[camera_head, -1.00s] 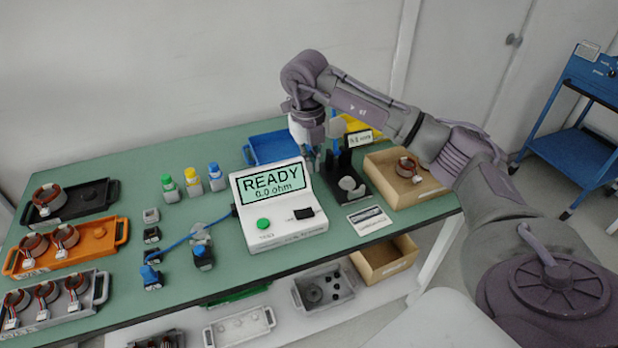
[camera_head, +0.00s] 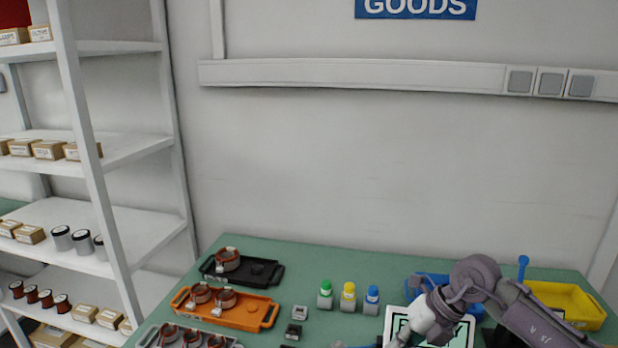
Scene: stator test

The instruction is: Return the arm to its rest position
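My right arm comes in from the lower right of the head view. Its wrist and gripper (camera_head: 408,338) are low over the green table (camera_head: 300,262), in front of the tester with the pale green screen (camera_head: 459,335). The fingertips are at or below the bottom edge, so I cannot tell whether the gripper is open or shut. My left arm and gripper are not in view.
A black tray (camera_head: 262,270), an orange tray (camera_head: 247,318) and a grey tray (camera_head: 146,337) hold copper-wound stators. Several capped bottles (camera_head: 348,297), a blue bin (camera_head: 425,280) and a yellow bin (camera_head: 570,300) stand rightward. White shelves (camera_head: 120,150) stand at left.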

